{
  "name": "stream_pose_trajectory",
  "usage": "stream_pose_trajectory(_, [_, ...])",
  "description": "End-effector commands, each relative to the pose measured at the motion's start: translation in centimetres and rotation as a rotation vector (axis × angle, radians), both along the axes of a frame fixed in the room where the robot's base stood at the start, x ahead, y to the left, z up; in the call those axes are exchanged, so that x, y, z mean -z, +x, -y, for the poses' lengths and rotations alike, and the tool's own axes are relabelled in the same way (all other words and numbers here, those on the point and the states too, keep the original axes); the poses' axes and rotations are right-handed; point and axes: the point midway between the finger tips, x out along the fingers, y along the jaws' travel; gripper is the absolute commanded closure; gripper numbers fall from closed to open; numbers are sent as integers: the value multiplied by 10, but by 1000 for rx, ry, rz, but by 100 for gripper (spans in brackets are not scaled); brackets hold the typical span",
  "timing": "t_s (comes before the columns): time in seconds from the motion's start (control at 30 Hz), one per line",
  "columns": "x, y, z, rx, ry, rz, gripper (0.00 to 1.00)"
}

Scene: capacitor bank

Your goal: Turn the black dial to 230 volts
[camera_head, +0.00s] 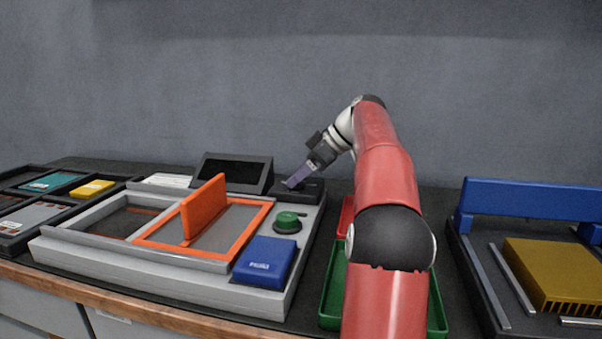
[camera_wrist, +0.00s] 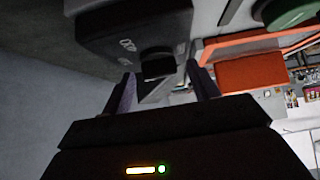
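The black dial (camera_wrist: 157,64) shows in the wrist view on the face of a dark control block (camera_wrist: 110,24). Faint pale markings sit beside it, too small and blurred to read, so its setting cannot be told. My gripper (camera_wrist: 163,86) is open, its two purple fingers apart, one to each side of the dial in the picture. I cannot tell whether either finger touches it. In the head view my gripper (camera_head: 292,184) points down at the block (camera_head: 309,194) at the back right of the grey tester, and the dial itself cannot be made out there.
A dark display (camera_head: 232,171) stands left of the block. A green button (camera_head: 287,222), a blue box (camera_head: 264,261) and an upright orange flap (camera_head: 203,209) are in front. A green tray (camera_head: 334,290) and a blue-backed fixture (camera_head: 530,198) lie to the right.

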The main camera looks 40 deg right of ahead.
Motion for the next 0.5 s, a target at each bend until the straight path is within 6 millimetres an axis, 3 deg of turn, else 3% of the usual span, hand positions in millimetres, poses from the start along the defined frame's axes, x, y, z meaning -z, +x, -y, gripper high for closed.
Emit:
stream_pose_trajectory(0.33, [-9, -7, 7, 1, -2, 2, 40])
stream_pose_trajectory(0.5, [-8, -33, 30, 6, 0, 0, 40])
